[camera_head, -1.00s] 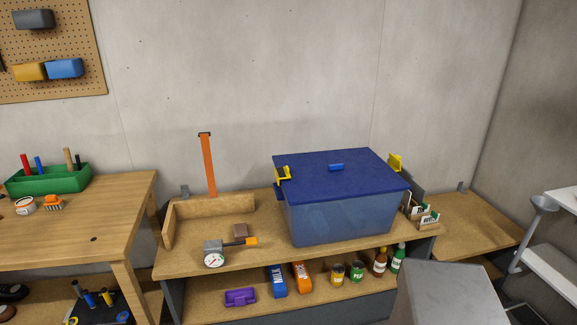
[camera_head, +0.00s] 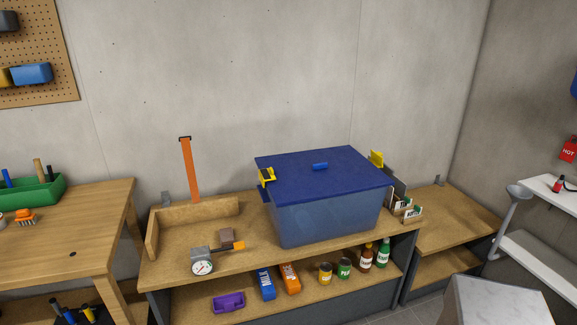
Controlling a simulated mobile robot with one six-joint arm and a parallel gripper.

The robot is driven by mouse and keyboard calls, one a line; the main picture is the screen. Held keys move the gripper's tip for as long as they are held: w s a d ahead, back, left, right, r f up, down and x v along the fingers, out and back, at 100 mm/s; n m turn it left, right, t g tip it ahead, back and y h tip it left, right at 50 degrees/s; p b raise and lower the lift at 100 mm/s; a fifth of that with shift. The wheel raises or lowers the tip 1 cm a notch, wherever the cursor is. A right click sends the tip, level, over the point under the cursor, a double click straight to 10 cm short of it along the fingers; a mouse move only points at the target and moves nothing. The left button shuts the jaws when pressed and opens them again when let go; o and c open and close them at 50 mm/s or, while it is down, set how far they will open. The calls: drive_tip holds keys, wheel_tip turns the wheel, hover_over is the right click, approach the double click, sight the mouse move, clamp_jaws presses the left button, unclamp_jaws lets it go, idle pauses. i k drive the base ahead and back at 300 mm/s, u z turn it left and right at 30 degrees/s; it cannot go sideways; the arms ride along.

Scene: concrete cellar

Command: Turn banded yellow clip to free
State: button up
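A blue-lidded storage box (camera_head: 325,215) with translucent blue sides stands on the wooden bench. A yellow clip with a dark band (camera_head: 266,176) sits at the left end of its lid. A second yellow clip (camera_head: 376,159) stands up at the right end, with no band that I can make out. Whether either clip is hooked over the lid edge is too small to tell. A small blue handle (camera_head: 320,166) is on top of the lid. My gripper is not in view.
On the bench (camera_head: 180,254), a gauge with an orange-ended tool (camera_head: 203,267) lies left of the box. An orange upright strap (camera_head: 190,170) stands behind. Card holders (camera_head: 408,211) are to the right. Bottles, cans and boxes fill the lower shelf. A grey block (camera_head: 498,300) is at front right.

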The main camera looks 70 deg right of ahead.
sight(266, 174)
drive_tip(key=z, duration=1.15)
drive_tip(key=i, duration=0.55)
drive_tip(key=u, duration=0.1)
drive_tip(key=k, duration=0.6)
drive_tip(key=u, duration=0.05)
